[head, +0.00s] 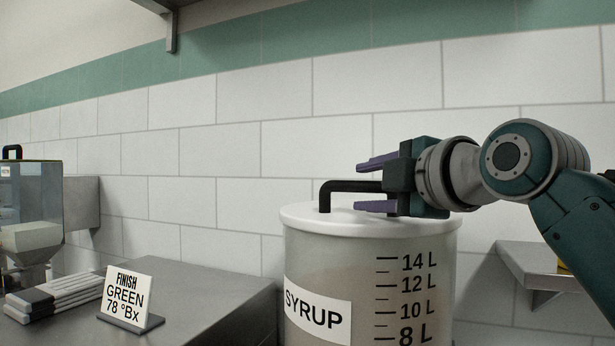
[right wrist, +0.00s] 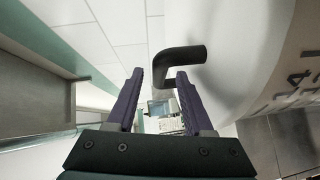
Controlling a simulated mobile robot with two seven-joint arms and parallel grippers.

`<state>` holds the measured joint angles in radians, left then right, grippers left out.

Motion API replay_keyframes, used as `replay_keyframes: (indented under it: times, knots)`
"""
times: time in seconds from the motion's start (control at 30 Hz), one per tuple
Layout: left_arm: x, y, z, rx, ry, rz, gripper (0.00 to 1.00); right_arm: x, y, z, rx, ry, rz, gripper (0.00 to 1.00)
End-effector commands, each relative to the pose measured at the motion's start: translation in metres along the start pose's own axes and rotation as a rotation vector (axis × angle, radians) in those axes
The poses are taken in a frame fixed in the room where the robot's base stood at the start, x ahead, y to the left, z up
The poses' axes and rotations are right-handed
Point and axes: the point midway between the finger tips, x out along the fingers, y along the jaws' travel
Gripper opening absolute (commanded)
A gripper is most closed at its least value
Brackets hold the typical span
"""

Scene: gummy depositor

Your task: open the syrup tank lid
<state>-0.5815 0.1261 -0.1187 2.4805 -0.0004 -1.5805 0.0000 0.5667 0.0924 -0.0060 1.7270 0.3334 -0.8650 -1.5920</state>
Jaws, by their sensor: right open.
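The syrup tank (head: 370,270) is a pale, round tank with a SYRUP label and litre marks. Its white lid (head: 300,217) lies flat on top, closed. A black bent handle (head: 345,186) stands on the lid; it also shows in the right wrist view (right wrist: 182,57), near the fingertips. My right gripper (head: 374,185) is open, low above the lid, with its purple fingers (right wrist: 158,75) pointing left. In the head view the handle's bar runs level between the two fingers' heights; I cannot tell whether they touch it. My left gripper is not in view.
A FINISH GREEN sign (head: 127,297) stands on the steel counter (head: 215,290) at left, beside a stack of grey and white bars (head: 58,290) and a clear hopper (head: 35,200). A wall shelf (head: 540,265) is at right. A tiled wall is behind.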

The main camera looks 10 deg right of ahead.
Motion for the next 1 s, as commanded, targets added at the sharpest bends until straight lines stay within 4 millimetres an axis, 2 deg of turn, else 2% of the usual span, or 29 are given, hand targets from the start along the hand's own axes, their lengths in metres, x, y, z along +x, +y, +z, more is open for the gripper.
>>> replay_keyframes:
  times: [0.23,0.6,1.0]
  knots:
    - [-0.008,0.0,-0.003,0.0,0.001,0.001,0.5,0.022,0.001,0.0,0.001,0.0,-0.001,0.52]
    - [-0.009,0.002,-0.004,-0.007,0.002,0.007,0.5,0.025,0.0,0.0,0.0,0.0,0.0,0.52]
    - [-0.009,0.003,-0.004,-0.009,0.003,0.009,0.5,0.025,-0.001,0.0,0.001,0.0,0.0,0.08]
